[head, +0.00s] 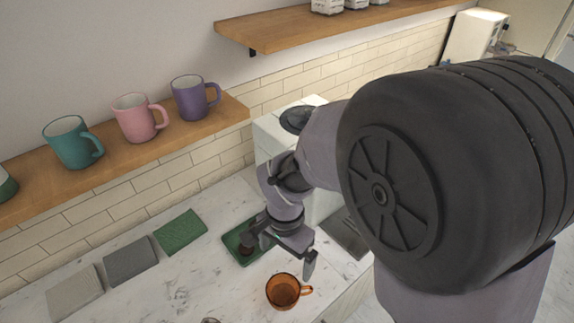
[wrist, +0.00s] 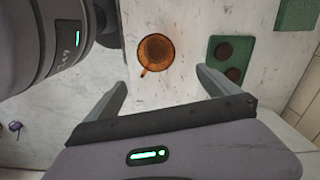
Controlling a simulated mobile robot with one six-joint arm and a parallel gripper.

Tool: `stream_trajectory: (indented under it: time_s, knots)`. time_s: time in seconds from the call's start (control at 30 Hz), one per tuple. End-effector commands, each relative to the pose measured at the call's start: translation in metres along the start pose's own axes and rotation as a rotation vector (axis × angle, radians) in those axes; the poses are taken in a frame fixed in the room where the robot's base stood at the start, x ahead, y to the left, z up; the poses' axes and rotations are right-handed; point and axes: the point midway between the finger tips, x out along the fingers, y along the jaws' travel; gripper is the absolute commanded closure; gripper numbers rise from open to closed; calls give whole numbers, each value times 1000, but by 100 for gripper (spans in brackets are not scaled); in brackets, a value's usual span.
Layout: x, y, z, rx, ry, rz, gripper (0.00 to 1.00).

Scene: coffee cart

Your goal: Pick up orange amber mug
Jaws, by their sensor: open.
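The orange amber mug (head: 283,291) stands on the white marble counter near its front edge, a translucent cup with its handle to the right in the head view. In the wrist view the mug (wrist: 155,52) is seen from above, ahead of and between the two fingers, with its handle toward the bottom left. My gripper (head: 280,259) is open and empty, a short way behind the mug in the head view and apart from it. The open fingers also show in the wrist view (wrist: 162,88).
A green tray (head: 233,243) with dark round items lies beside my gripper. Folded green (head: 180,232), dark grey (head: 130,260) and light grey (head: 75,292) cloths lie left. Teal (head: 73,142), pink (head: 139,118) and purple (head: 194,97) mugs stand on the wall shelf. A white machine (head: 268,137) stands behind my arm.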

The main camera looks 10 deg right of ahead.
Motion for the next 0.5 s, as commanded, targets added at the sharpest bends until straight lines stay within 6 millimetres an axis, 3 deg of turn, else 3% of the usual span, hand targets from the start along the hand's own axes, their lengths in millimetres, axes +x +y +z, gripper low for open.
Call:
stream_trajectory:
  time_s: [0.07,0.33,0.5]
  knots:
    - [7,0,1,2,-3,8,0]
    - [87,1,1,3,-4,11,0]
    - [120,0,1,3,-2,8,0]
